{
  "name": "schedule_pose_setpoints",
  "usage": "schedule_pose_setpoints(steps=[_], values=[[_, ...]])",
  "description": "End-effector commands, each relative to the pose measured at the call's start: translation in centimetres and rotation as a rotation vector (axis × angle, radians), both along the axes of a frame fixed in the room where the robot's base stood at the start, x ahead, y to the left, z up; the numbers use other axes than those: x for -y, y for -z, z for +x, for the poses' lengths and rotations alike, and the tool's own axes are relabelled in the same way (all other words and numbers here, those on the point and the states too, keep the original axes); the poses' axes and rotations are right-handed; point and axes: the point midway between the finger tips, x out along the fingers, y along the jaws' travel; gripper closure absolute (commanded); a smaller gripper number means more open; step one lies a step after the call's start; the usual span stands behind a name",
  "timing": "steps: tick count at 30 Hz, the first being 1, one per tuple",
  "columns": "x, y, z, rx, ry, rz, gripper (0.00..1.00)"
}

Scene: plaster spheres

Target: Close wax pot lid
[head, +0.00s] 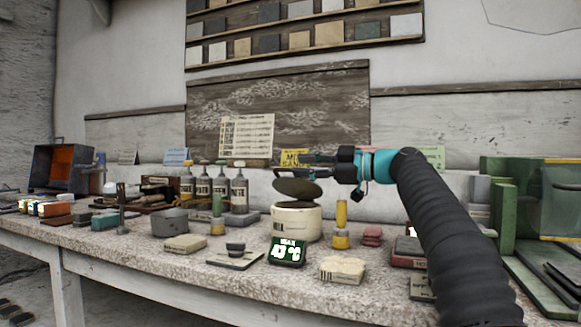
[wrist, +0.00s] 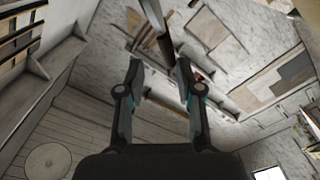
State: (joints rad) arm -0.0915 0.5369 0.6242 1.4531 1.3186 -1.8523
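The wax pot (head: 297,224) is a squat cream pot on the bench in the head view. Its dark round lid (head: 298,187) stands raised and tilted above the pot's mouth. My gripper (head: 305,158) reaches in from the right, level, just above the lid. In the wrist view its two fingers (wrist: 159,66) are apart, with a gap between them. A dark narrow bar (wrist: 153,18) shows beyond the fingertips; I cannot tell what it is. Whether a finger touches the lid cannot be told.
Several grey bottles (head: 239,190) stand behind left. Small blocks, such as a pale one (head: 342,270), lie along the bench front. Green machinery (head: 510,200) is at far right.

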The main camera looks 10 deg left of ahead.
Motion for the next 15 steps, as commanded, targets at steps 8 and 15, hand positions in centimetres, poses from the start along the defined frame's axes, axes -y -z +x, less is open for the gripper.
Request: schedule_pose_setpoints(steps=[8, 15], values=[[5.1, 0.0, -1.0, 0.000, 0.000, 0.000, 0.65], [6.9, 0.0, -1.3, -0.001, -0.002, 0.000, 0.65]])
